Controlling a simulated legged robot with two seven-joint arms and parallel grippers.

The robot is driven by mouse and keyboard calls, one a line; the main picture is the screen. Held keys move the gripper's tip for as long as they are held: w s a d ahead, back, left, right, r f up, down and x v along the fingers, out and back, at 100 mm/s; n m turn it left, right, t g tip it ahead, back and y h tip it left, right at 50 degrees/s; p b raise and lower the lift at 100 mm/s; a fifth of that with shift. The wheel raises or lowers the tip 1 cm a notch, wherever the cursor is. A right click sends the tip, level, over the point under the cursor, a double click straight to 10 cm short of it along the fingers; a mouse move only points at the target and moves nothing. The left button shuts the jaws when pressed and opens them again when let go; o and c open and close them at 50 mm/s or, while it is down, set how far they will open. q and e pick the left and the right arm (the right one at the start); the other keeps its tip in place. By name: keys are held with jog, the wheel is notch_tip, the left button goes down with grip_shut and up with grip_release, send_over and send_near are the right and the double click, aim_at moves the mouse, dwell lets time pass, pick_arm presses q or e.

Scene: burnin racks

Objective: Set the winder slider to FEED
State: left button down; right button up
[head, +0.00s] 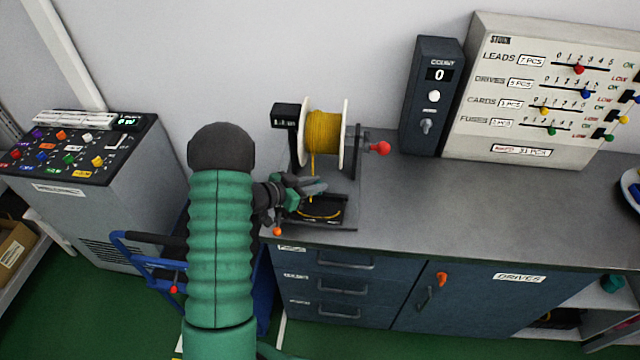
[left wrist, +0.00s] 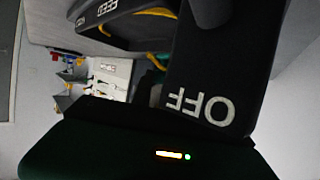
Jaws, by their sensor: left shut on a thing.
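The winder stands on the bench, with a spool of yellow wire (head: 324,133) between white flanges and a red crank knob (head: 379,148) on its right. My left gripper (head: 312,188) is low at the front left of the winder, over its base, and is shut. The winder slider appears to be what it holds, but the fingers hide the grip. In the left wrist view an OFF label (left wrist: 200,108) on a dark part is close and upside down. A FEED label (left wrist: 113,8) shows at the top edge. The slider's setting cannot be read. My right gripper is not in view.
A dark COUNT box (head: 431,97) and a white stock board (head: 545,95) stand behind on the right. The grey bench top (head: 470,205) is clear between them and the front edge. A blue cart (head: 150,250) and a control console (head: 80,150) are on the left.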

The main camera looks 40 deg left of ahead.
pick_arm(q)
jog(key=c, duration=1.3)
grip_release()
jog(key=shift+s+a+f, duration=0.15)
jog(key=shift+s+f, duration=0.05)
jog(key=shift+s, duration=0.05)
jog(key=shift+c, duration=0.2)
jog(key=shift+o, duration=0.3)
jog(key=shift+a, duration=0.25)
jog(key=v, duration=1.7)
jog(key=shift+f+b, duration=0.15)
jog(key=shift+b, duration=0.25)
jog(key=shift+a, duration=0.15)
